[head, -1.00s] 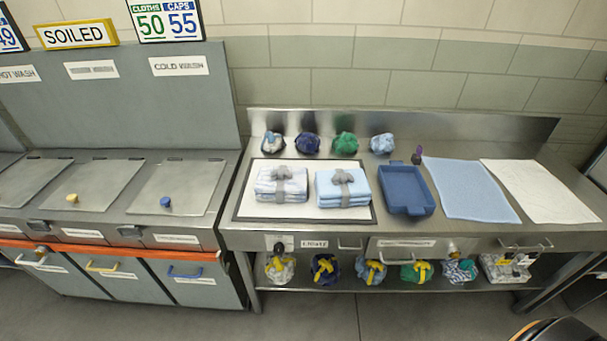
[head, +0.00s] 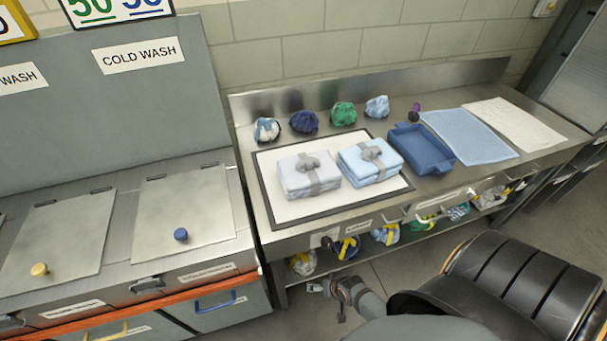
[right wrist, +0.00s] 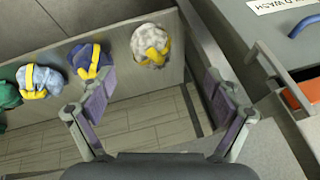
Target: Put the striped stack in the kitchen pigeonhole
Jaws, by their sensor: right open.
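Two folded cloth stacks, each tied with a grey band, sit side by side on a dark-rimmed white mat (head: 270,205) on the steel table. The left stack (head: 297,182) is whitish with faint markings, which look striped. The right stack (head: 362,168) is light blue. My right gripper (head: 328,301) is low in front of the table's front edge, apart from both stacks. In the right wrist view its fingers (right wrist: 160,103) are spread and empty above the floor, beside the lower shelf. My left gripper is out of view. No kitchen pigeonhole shows.
Several cloth bundles, one of them green (head: 343,115), stand behind the mat. A blue tray (head: 420,150), a blue cloth (head: 470,135) and a white cloth (head: 515,125) lie right. Tied bags (right wrist: 150,45) fill the lower shelf. Lidded wash bins (head: 185,210) stand left.

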